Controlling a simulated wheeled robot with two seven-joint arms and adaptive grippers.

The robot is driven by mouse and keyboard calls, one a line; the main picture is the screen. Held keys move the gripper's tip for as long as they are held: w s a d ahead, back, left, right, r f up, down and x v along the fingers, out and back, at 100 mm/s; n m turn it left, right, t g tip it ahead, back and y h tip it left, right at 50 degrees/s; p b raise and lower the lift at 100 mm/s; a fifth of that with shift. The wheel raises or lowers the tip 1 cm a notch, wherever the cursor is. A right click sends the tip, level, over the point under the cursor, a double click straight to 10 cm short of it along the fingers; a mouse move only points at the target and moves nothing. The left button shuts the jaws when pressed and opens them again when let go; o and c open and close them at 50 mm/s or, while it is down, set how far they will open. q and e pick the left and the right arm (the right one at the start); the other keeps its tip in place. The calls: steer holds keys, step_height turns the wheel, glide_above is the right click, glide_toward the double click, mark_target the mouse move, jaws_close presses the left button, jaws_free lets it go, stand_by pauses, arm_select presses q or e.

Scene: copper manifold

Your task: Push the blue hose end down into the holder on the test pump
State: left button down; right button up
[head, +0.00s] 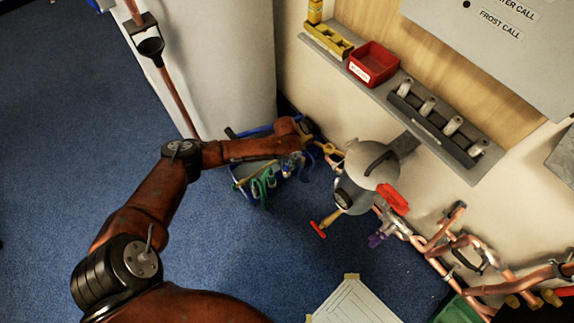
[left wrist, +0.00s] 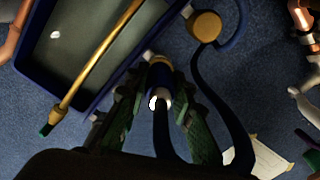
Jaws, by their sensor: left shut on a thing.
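My left arm reaches across the head view to the test pump, where my left gripper (head: 290,166) is small and partly hidden by the wrist. In the left wrist view, my left gripper (left wrist: 158,112) has its green fingers shut on the blue hose end (left wrist: 158,74), which has a pale ring and a brass-coloured part. The test pump shows as a blue-rimmed grey tank (left wrist: 88,100) with a brass bar across it. The hose end is beside the tank's rim. I cannot make out the holder or whether the hose end touches it. My right gripper is out of view.
A round brass part (left wrist: 205,26) with dark blue hose is right of the gripper. A grey round fixture (head: 372,163) and copper pipes (head: 440,245) line the wall. A white cabinet (head: 225,60) stands behind my arm. Blue floor is open at left.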

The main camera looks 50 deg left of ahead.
arm_select(q)
steer(key=shift+f+b, duration=0.35)
steer(key=shift+f, duration=0.4)
stand_by(0.7)
steer(key=c, duration=1.6)
jaws_free()
step_height(320, 180, up, 12)
steer(key=shift+r, duration=0.1)
